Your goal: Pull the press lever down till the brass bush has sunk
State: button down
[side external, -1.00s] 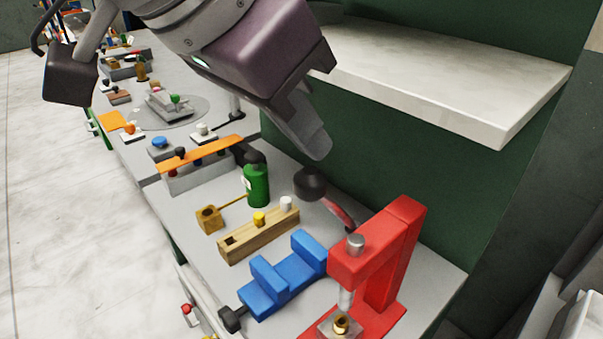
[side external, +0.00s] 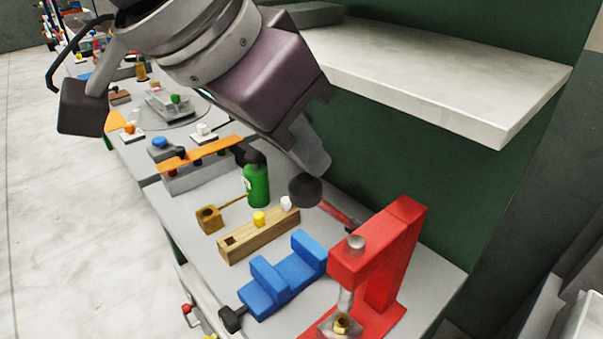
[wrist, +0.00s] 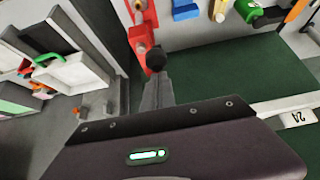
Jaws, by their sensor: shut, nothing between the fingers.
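The red press (side external: 378,270) stands at the front right of the bench. Its lever (side external: 337,213) reaches back and left to a black ball knob (side external: 305,190). My gripper (side external: 317,170) is shut and empty, its tips at the top of the knob and seemingly touching it. In the wrist view the knob (wrist: 156,60) lies just beyond my fingertips (wrist: 158,78). The brass bush (side external: 341,324) is under the silver ram (side external: 345,300), in a pale block on the press base. Its top still shows; how deep it sits I cannot tell.
A blue vise-like fixture (side external: 283,280) and a wooden block with pegs (side external: 258,236) stand left of the press. A green bottle (side external: 256,186) is behind them. A pale shelf (side external: 430,75) juts out above, right of my gripper.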

jog(key=shift+f, duration=0.15)
jog(key=shift+s+a+f, duration=0.5)
jog(key=shift+s+f, duration=0.05)
jog(key=shift+f, duration=0.15)
dwell(0.3)
jog(key=shift+s+a+f, duration=0.3)
jog(key=shift+f, duration=0.15)
jog(key=shift+s+a+f, duration=0.25)
jog(key=shift+f, duration=0.2)
jog(key=shift+s+a+f, duration=0.2)
jog(key=shift+a+f, duration=0.05)
jog(key=shift+f, duration=0.25)
jog(key=shift+s+a+f, duration=0.2)
jog(key=shift+f, duration=0.25)
dwell(0.3)
